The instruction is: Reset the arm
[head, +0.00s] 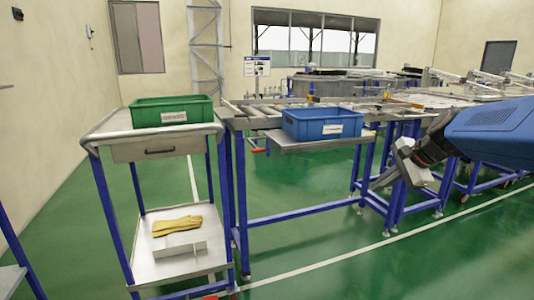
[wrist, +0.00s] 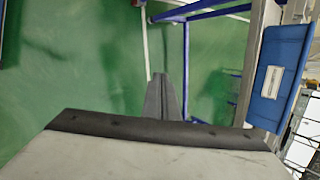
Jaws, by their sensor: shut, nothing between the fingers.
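My arm reaches in from the right of the head view, with a blue link (head: 490,130). My gripper (head: 378,183) hangs at its end, in the air to the right of the blue crate and below the bench top. In the wrist view my gripper (wrist: 164,76) shows its two dark fingers together, pointing down over the green floor, with nothing between them. The blue crate (head: 325,124) sits on a shelf at the conveyor's front; it also shows at the right of the wrist view (wrist: 267,105). A green crate (head: 172,110) stands on the cart at the left.
The cart (head: 150,133) has a drawer and a lower shelf with yellow gloves (head: 178,225) and a pale box-like piece. Blue bench legs (head: 241,200) stand under the conveyor (head: 275,112). Green floor (head: 330,265) is open in front.

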